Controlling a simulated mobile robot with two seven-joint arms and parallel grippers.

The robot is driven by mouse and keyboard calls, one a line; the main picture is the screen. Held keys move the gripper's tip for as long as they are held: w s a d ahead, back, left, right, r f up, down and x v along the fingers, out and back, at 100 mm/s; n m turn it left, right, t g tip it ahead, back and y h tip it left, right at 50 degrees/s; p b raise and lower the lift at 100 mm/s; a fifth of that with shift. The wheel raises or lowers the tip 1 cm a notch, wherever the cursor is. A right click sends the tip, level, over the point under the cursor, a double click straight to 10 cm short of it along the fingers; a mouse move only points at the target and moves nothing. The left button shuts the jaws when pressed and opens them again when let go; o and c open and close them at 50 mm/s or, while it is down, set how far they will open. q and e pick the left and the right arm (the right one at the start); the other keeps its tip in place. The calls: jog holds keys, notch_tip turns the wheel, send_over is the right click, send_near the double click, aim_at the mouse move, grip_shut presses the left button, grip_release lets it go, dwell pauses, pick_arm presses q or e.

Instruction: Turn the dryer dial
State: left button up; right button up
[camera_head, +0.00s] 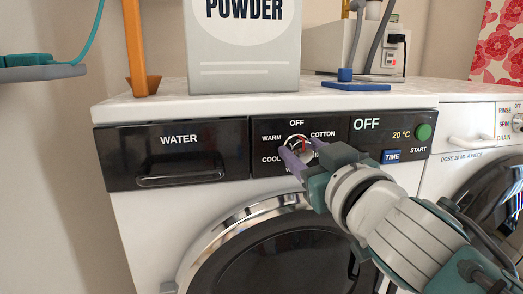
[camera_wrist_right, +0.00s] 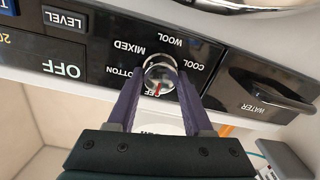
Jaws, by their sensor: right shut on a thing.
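The dryer dial (camera_head: 304,152) is a round silver knob with a red pointer on the black control panel. Labels around it read OFF, COTTON, WARM, COOL and, in the wrist view, MIXED and WOOL. In the upside-down wrist view the pointer on the dial (camera_wrist_right: 159,76) points towards OFF. My right gripper (camera_head: 302,149) is shut on the dial, with one purple finger on each side; both fingers also show in the wrist view (camera_wrist_right: 160,79). The fingers and hand hide some labels in the head view. My left gripper is not in view.
The panel display (camera_head: 367,124) reads OFF and 20 °C, with a green START button (camera_head: 424,132) and blue TIME button (camera_head: 391,156). The WATER drawer (camera_head: 180,152) is left of the dial. A powder box (camera_head: 243,55) stands on top; a second machine (camera_head: 470,150) stands right.

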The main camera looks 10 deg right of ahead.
grip_shut()
jog(key=shift+n, duration=0.3)
jog(key=shift+n+p, duration=0.3)
jog(key=shift+n, duration=0.6)
jog(key=n, duration=0.3)
jog(key=shift+a+n+p, duration=0.1)
jog(key=shift+n+p, duration=0.2)
jog(key=n, duration=0.4)
jog(key=shift+n, duration=0.7)
jog(key=shift+f+p, duration=0.1)
jog(key=shift+p, duration=0.2)
jog(key=o, duration=0.6)
grip_release()
